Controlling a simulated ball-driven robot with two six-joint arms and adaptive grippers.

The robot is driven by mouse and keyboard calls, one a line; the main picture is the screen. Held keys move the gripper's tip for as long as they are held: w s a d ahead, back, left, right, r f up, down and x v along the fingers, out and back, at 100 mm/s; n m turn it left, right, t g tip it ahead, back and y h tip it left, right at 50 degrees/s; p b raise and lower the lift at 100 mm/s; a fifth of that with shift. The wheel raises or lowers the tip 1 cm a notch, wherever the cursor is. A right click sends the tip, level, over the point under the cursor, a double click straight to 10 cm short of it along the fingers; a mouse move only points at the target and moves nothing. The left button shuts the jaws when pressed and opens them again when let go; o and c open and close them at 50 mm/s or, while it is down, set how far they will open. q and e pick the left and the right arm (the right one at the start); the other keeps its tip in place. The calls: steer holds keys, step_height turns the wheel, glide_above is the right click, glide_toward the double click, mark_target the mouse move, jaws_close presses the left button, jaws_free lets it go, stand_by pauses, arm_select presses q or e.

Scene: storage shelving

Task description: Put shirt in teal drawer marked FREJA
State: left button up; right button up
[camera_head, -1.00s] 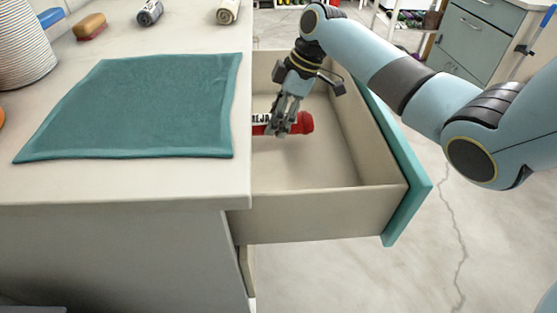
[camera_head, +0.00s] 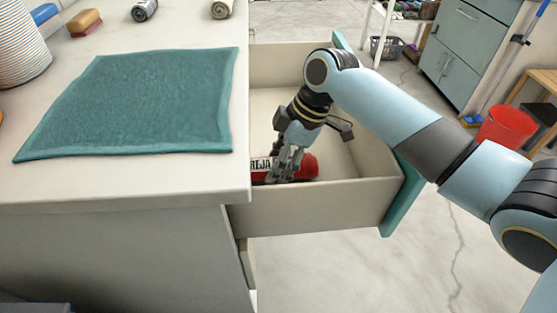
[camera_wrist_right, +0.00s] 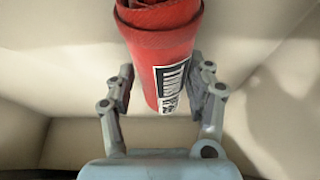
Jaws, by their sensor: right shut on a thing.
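The shirt is a tight red roll (camera_head: 309,168) with a white-and-black label; the letters "EJA" show in the head view. My right gripper (camera_head: 284,176) is shut on it, low inside the open drawer (camera_head: 325,204) with a teal front (camera_head: 403,203). The roll is close behind the drawer's near side wall; I cannot tell whether it touches the floor. In the right wrist view the roll (camera_wrist_right: 165,45) sits between both fingers (camera_wrist_right: 164,92), against pale drawer surfaces. The cabinet top hides the drawer's left part. My left gripper is out of view.
A teal cloth (camera_head: 135,105) lies flat on the cabinet top (camera_head: 120,182). A white ribbed cup (camera_head: 15,45), a brush (camera_head: 84,22) and two small rolls (camera_head: 144,10) stand or lie behind it. A red bucket (camera_head: 507,127) stands on the floor to the right.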

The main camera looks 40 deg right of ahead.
steer(key=o, duration=1.3)
steer(key=shift+f, duration=0.1)
steer(key=shift+c, duration=0.2)
steer(key=p+v, duration=0.2)
steer(key=v, duration=1)
